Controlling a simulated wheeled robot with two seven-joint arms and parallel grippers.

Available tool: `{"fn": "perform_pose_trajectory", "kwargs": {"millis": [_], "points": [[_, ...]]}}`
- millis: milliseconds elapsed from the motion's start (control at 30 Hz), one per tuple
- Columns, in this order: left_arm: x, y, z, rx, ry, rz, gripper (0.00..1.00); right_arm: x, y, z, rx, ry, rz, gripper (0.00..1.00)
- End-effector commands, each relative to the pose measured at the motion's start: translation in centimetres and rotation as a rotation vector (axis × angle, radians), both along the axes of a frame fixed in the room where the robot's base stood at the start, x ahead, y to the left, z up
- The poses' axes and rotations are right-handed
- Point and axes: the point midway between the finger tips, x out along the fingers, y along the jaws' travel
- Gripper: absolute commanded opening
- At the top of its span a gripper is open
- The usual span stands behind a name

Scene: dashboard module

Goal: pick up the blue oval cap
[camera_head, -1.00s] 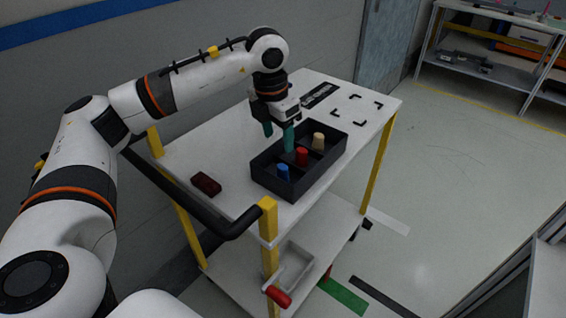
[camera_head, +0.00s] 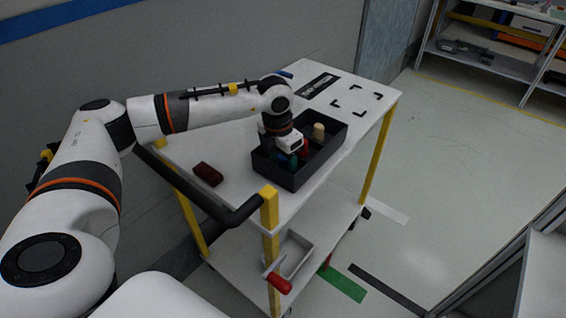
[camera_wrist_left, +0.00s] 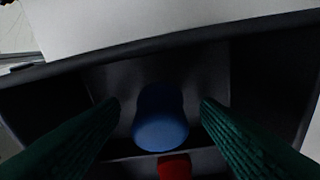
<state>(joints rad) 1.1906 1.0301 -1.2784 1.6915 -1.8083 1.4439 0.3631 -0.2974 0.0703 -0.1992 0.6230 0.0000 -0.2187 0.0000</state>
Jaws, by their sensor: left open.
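The blue oval cap (camera_wrist_left: 160,120) stands in a compartment of the black divided box, between my left gripper's two green fingers in the left wrist view. Dark gaps show on both sides of it, so the fingers are apart from it. My left gripper (camera_head: 288,160) is open and reaches down into the near end of the box in the head view. There the wrist and fingers hide most of the cap. My right gripper is not in view.
The black box (camera_head: 318,161) on the white cart also holds a red cap (camera_head: 304,147) and a beige cap (camera_head: 318,131). A dark red block (camera_head: 208,174) lies left of it. A small blue object (camera_head: 285,74) lies at the cart's far edge. The box walls stand close around the fingers.

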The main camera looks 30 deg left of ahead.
Motion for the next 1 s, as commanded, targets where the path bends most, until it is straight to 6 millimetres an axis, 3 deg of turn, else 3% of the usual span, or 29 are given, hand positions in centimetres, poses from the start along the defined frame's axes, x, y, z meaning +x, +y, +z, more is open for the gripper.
{"fn": "perform_pose_trajectory", "kwargs": {"millis": [67,367,767,1000], "points": [[0.0,0.0,0.0,0.000,0.000,0.000,0.57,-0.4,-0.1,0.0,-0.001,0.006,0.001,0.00],[0.0,0.0,0.1,0.000,0.000,0.000,0.10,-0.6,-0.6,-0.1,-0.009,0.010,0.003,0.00],[0.0,0.0,0.3,0.000,-0.001,0.000,0.10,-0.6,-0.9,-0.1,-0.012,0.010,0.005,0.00],[0.1,0.0,2.4,0.000,-0.003,0.001,0.10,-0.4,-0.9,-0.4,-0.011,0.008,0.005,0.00]]}}
